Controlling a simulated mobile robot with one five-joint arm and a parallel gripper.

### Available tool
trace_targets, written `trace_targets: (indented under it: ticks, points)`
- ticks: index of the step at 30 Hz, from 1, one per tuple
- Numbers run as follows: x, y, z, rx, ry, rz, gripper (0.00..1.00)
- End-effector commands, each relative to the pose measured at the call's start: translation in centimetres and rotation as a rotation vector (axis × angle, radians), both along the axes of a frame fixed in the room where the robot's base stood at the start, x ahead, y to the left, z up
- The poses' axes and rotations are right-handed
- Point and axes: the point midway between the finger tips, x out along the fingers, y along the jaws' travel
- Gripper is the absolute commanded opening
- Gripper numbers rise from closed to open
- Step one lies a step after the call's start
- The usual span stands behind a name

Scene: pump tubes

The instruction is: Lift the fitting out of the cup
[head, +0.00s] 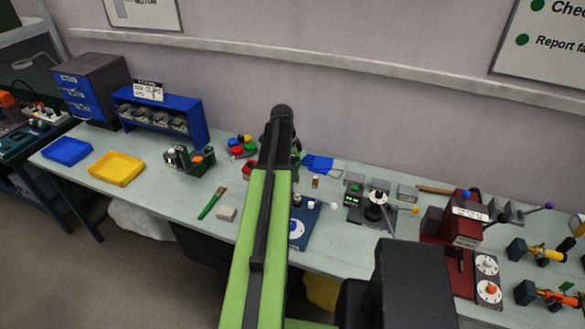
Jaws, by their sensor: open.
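My arm reaches away over the bench in the head view. The dark end with my gripper (294,150) is mostly hidden behind the arm, near the back of the bench; I take it as open, but the fingertips do not show clearly. I cannot make out for sure which thing is the cup, or any fitting in it. A small brown and white cylinder (315,182) stands right of the arm. Small round pieces (311,204) sit on a blue board (301,237). A red thing (249,169) is partly hidden by the arm.
Blue (67,150) and yellow (117,168) trays lie at left, near a blue bin rack (190,108). A green brush (212,203) lies left of the arm. Devices and a red machine (462,229) crowd the right. The wall stands close behind the bench.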

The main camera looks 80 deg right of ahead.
Motion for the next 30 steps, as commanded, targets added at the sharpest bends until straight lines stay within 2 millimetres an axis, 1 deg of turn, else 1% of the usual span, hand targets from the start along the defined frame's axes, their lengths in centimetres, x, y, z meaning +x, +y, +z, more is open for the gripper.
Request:
trace_targets:
  ticks: [1, 15, 19, 21, 24, 30]
  points:
    - [-0.1, -0.1, -1.8, 0.000, 0.000, 0.000, 0.51]
    - [-1.3, -0.6, -11.4, 0.000, 0.000, 0.003, 0.51]
    - [-1.6, -0.8, -13.9, 0.000, 0.000, 0.003, 0.51]
    - [-1.8, -0.8, -14.8, 0.000, 0.000, 0.002, 0.51]
    - [-1.9, -0.9, -15.5, 0.000, 0.000, 0.003, 0.51]
    - [-2.0, -0.9, -15.3, 0.000, 0.000, 0.003, 0.51]
